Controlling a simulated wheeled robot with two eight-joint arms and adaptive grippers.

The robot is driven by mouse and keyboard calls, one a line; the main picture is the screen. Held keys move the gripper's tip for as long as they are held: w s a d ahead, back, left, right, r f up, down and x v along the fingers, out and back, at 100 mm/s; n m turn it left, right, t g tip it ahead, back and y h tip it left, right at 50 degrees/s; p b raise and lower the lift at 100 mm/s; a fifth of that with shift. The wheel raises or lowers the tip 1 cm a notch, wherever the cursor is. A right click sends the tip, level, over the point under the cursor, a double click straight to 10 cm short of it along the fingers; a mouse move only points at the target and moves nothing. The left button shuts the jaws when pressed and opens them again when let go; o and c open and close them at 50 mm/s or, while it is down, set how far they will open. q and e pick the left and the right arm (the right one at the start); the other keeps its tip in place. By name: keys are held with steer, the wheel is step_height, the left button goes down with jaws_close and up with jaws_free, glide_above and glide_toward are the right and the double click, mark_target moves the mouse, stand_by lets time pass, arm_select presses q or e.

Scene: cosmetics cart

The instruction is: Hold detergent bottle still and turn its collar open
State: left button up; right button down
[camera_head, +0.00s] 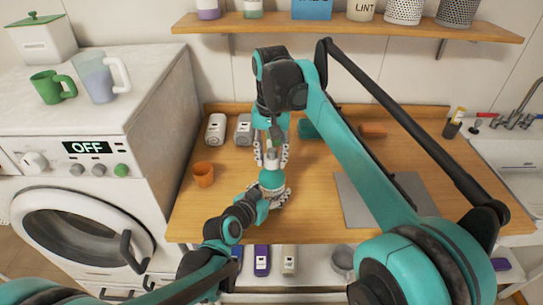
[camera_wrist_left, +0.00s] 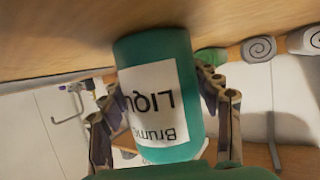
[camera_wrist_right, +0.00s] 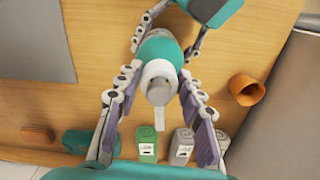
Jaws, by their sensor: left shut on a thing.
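The teal detergent bottle (camera_head: 271,181) stands upright near the front of the wooden counter. Its white label (camera_wrist_left: 152,105) appears upside down in the left wrist view. My left gripper (camera_head: 272,196) is shut around the bottle's body, with fingers on both sides. The white collar with its spout (camera_wrist_right: 158,78) tops the bottle in the right wrist view. My right gripper (camera_wrist_right: 157,75) reaches down from above, its fingers open on either side of the collar. Small gaps seem to show between fingers and collar. The far side of the collar is hidden.
Rolled grey items (camera_head: 215,130) lie at the back left. A grey mat (camera_head: 350,195) lies to the right, partly under my right arm. A washing machine (camera_head: 85,230) borders the left, a sink (camera_head: 505,155) the right.

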steer(key=shift+n, duration=0.7)
steer(key=n, duration=0.4)
steer(key=shift+w+d+n, duration=0.1)
steer(key=shift+n, duration=0.3)
steer(key=n, duration=0.5)
steer(key=shift+d+n, duration=0.1)
steer(key=shift+n, duration=0.2)
stand_by(1.2)
steer(key=c, duration=1)
jaws_free()
step_height(320, 180, up, 12)
